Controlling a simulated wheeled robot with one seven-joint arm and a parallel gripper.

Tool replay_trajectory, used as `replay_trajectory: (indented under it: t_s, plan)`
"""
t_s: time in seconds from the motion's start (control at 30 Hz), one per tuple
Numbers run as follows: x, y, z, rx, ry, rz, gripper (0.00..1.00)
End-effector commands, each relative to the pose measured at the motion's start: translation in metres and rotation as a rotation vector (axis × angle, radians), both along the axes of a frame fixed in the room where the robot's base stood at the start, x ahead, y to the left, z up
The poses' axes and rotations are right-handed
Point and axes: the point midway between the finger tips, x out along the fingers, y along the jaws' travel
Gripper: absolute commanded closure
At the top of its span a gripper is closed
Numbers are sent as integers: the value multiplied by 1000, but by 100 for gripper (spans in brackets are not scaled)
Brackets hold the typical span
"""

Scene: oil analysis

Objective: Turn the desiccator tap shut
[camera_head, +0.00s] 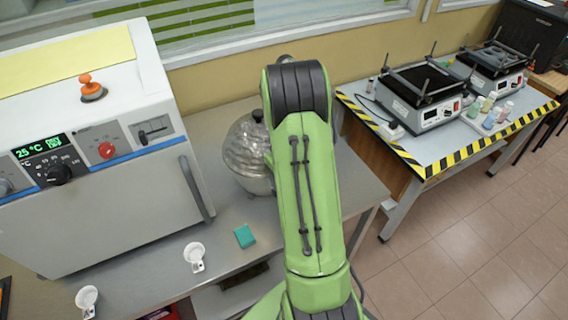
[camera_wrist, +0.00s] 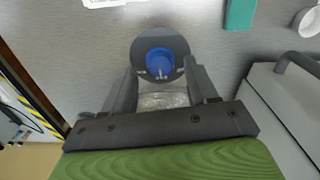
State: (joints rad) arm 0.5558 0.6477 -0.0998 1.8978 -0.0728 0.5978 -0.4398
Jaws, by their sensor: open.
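The desiccator (camera_head: 243,150) is a clear, rounded glass vessel on the grey bench, partly hidden behind my green arm in the head view. A dark knob (camera_head: 257,115) shows on its top. In the wrist view a round blue part (camera_wrist: 160,61), apparently the tap, sits on a grey disc (camera_wrist: 160,38), with some of the clear glass (camera_wrist: 163,99) below it. My gripper (camera_wrist: 161,69) is open, with one finger on each side of the disc and blue part. I cannot tell whether the fingers touch it. The head view hides my gripper behind the arm.
A white oven (camera_head: 110,190) with a protruding door handle (camera_head: 196,190) stands left of the desiccator. A teal block (camera_head: 244,236) and two small white dishes (camera_head: 194,254) lie on the front of the bench. A striped-edge table (camera_head: 440,150) with instruments stands at right.

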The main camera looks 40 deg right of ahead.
Motion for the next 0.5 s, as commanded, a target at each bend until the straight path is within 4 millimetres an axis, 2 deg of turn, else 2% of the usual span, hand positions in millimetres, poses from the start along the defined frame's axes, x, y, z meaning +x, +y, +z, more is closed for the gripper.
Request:
replay_trajectory:
  t_s: [0.3,0.5]
  plan:
    - [1,-1,92,-5,-7,0,42]
    - [1,0,133,-3,-5,1,42]
